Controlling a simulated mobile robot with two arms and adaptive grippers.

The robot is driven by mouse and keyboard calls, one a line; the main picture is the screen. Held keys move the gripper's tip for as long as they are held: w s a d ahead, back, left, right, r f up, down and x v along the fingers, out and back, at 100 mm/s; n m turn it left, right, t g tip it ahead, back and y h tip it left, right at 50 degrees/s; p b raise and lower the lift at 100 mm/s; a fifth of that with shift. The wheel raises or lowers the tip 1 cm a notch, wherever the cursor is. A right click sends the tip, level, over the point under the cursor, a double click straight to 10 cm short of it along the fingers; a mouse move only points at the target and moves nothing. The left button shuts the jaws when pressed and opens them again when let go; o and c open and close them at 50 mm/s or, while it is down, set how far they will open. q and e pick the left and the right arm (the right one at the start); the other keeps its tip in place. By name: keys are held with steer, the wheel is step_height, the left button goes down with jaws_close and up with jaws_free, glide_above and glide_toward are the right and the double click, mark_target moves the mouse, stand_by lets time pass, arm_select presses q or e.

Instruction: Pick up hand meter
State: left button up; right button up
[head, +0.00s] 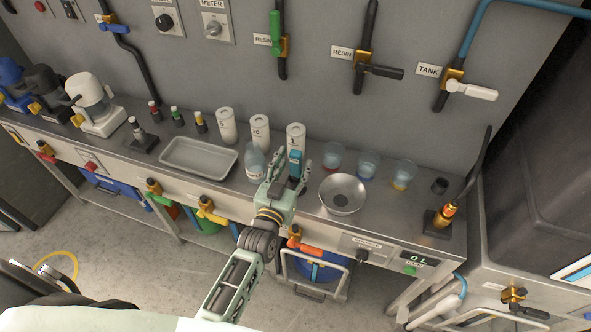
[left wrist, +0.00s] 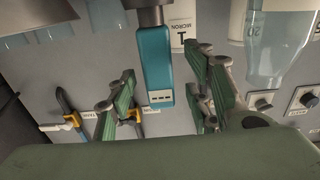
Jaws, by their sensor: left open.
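The hand meter (head: 295,163) is a small blue, box-shaped device standing near the middle of the metal counter (head: 107,152). It also shows between my fingers in the left wrist view (left wrist: 155,62), with a row of small dark marks on a pale patch at one end. My left gripper (head: 288,174) is open, one finger on either side of the meter in both views. The left wrist view shows the open fingers (left wrist: 160,88) with visible gaps to the meter; I cannot tell whether they reach fully around it. My right gripper is not in view.
A clear bottle (head: 255,163) stands close left of the gripper, and a white filter cylinder (head: 296,135) right behind the meter. A metal bowl (head: 342,193) and several cups, one of them blue (head: 367,164), stand to the right. A grey tray (head: 198,156) lies left.

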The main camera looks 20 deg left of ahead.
arm_select(q)
steer(key=shift+w+d, duration=0.1)
steer(key=shift+w, duration=0.75)
steer(key=shift+c, duration=0.4)
jaws_close()
